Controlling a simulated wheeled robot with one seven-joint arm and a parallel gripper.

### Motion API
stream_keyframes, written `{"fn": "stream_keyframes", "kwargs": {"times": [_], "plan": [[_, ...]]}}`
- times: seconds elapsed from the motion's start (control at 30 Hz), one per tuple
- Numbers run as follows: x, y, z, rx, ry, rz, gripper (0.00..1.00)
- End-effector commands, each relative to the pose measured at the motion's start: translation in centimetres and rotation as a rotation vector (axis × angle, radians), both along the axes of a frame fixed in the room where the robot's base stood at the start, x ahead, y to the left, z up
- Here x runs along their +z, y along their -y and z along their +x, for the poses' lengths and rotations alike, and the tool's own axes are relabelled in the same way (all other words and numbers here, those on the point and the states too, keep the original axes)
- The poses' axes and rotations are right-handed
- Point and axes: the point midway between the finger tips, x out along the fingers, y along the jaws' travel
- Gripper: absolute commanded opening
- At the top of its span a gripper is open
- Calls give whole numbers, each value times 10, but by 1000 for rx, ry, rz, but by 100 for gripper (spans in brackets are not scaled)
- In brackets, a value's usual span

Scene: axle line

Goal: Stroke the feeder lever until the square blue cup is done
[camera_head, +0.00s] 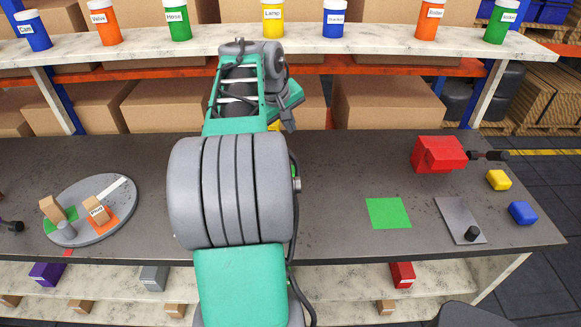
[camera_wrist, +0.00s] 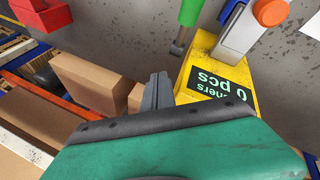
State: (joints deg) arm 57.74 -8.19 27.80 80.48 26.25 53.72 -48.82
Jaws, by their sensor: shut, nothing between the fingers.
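The yellow feeder (camera_wrist: 205,66) shows in the wrist view, with a dark display that ends in "ners" and reads "0 pcs". A green-handled lever (camera_wrist: 190,12) stands at its upper left, on a grey rod. My gripper (camera_wrist: 160,80) is shut and empty, apart from the lever and just left of the yellow housing. In the head view my gripper (camera_head: 289,122) is beyond my arm, which hides nearly all of the feeder; only a yellow bit (camera_head: 273,126) shows.
A red machine (camera_head: 438,154) with a dark handle stands at the right, near a yellow block (camera_head: 498,180), a blue block (camera_head: 523,213) and a grey plate (camera_head: 461,221). A round turntable (camera_head: 92,232) holds blocks at the left. The bench around the green square (camera_head: 388,213) is clear.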

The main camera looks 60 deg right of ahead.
Motion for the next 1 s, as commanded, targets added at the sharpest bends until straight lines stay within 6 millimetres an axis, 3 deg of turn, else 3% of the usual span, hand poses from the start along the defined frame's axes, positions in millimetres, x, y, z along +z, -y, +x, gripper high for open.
{"fn": "stream_keyframes", "kwargs": {"times": [0.03, 0.1, 0.43, 1.0], "plan": [[-16, -2, -1, -1, 0, 0, 0], [-26, -5, -3, -1, 0, 0, 0], [-62, -18, -11, -2, 0, 1, 0], [-67, -21, -13, -3, 0, 0, 0]]}}
